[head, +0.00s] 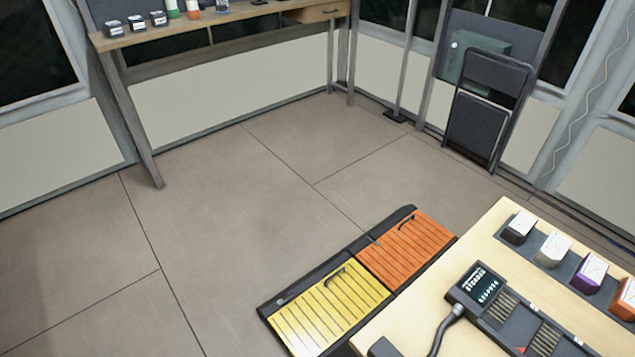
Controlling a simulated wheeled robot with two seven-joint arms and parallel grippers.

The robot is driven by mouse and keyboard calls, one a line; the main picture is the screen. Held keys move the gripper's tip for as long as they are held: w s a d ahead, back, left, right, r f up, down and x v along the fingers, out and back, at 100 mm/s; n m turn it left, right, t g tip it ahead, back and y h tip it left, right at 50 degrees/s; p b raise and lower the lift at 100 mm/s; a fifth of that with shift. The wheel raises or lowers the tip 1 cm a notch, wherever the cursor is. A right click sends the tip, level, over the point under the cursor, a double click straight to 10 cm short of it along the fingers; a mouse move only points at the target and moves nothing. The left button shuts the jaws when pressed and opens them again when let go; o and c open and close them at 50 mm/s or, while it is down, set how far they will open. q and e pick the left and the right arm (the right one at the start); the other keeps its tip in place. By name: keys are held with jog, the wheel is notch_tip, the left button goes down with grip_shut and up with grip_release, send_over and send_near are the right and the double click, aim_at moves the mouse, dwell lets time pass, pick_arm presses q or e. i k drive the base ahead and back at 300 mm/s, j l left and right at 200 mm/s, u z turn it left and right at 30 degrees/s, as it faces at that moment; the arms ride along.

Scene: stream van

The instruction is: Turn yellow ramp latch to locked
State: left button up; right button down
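A yellow slatted ramp panel (328,312) lies on the floor in the lower middle of the head view, in a black frame. A dark curved handle (335,276) sits near its upper edge; I cannot tell whether this is the latch or which position it is in. An orange slatted panel (408,248) adjoins it to the upper right, with a similar dark handle (406,223). The table hides the yellow panel's lower right corner. Neither of my grippers is in view.
A wooden table (405,322) at the lower right bears a dark device (476,283) and a tray with several small boxes (554,249). A shelf desk (240,14) stands at the back. A folded chair (487,110) leans at the right wall. The floor (230,205) is clear.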

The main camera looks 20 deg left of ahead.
aim_at(288, 295)
jog(key=u, duration=0.8)
jog(key=i+j+z, duration=0.15)
jog(key=z, duration=0.35)
jog(key=i+j+z, duration=0.1)
jog(key=z, duration=0.4)
jog(key=j+z, duration=0.3)
jog(key=z, duration=0.15)
